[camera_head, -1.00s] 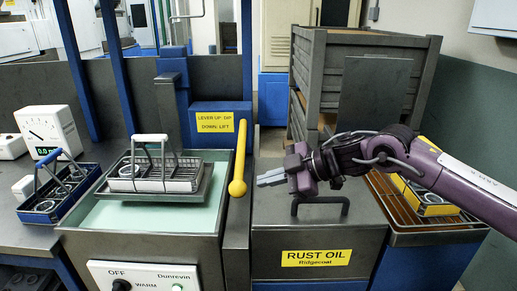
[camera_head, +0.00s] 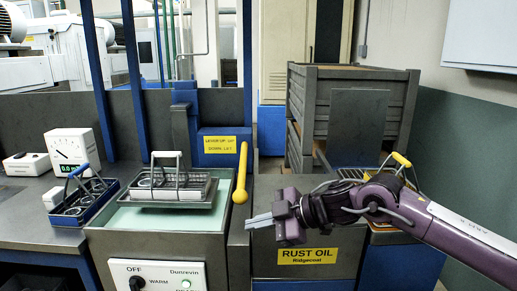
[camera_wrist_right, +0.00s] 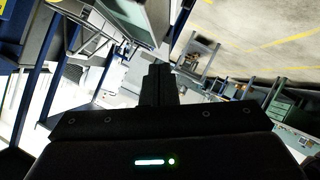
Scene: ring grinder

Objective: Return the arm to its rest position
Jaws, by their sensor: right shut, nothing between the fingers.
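My right arm (camera_head: 400,207) comes in from the right in the head view, purple with dark joints. Its gripper (camera_head: 258,219) points left, in front of the rust oil tank and to the right of the yellow lever. The fingers are shut and hold nothing. In the right wrist view the shut fingers (camera_wrist_right: 158,82) point up the picture, with nothing between them. My left gripper is not in view.
A wire basket (camera_head: 173,186) sits on a tray over the wash tank (camera_head: 118,217). The rust oil tank's yellow label (camera_head: 308,256) is below the arm. A blue tray (camera_head: 75,212) with a basket and a dial gauge (camera_head: 70,150) stand left.

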